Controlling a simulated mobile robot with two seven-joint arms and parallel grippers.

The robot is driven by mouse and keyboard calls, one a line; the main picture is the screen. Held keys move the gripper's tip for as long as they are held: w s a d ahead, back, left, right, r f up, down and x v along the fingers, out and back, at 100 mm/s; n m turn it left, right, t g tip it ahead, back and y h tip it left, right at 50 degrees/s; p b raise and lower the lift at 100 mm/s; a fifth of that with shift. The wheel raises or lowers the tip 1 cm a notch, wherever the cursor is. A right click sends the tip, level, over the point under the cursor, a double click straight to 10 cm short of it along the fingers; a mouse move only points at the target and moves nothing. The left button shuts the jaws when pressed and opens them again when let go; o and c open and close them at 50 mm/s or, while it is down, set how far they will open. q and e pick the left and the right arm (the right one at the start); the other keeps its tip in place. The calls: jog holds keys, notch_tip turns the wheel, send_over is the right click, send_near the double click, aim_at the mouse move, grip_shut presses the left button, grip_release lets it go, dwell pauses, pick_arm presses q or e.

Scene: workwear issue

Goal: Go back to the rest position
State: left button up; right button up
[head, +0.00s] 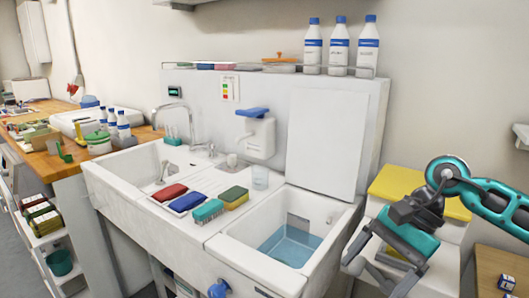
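My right gripper (374,276) hangs at the lower right of the head view, its arm coming in from the right edge. Its fingers point down and to the left, spread apart. I see nothing held between them. It is to the right of the white sink unit (190,225), in front of a white stand with a yellow top (391,184). My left gripper is not in view.
The right basin holds blue water (291,246). Red, blue, teal and yellow-green items lie on the sink's middle ledge. Several bottles (340,46) stand on the shelf above. A wooden counter (62,160) with clutter is at left. Grey floor shows at lower left.

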jog(key=s+a+r+m+t+y, duration=0.15)
jog(key=a+m+t+y, duration=0.45)
jog(key=a+m+y, duration=1)
jog(key=d+f+m+t+h, duration=0.4)
jog(key=f+m+t+h, duration=0.3)
jog(key=m, duration=1)
jog(key=d+f+m+t+h, duration=0.4)
jog(key=f+m+h, duration=0.5)
jog(key=m, duration=0.7)
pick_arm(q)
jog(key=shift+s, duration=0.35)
pick_arm(e)
jog(key=s+d+f+m+g+h, duration=0.2)
jog(key=s+f+m, duration=0.3)
jog(key=f, duration=0.1)
jog(key=s+d+f+m+g+h, duration=0.2)
jog(key=s+f+m+g, duration=0.1)
jog(key=s+f+m, duration=0.2)
notch_tip(320, 180, down, 2)
jog(key=shift+s+d+f, duration=0.1)
jog(key=shift+s+d, duration=0.15)
jog(key=shift+s, duration=0.15)
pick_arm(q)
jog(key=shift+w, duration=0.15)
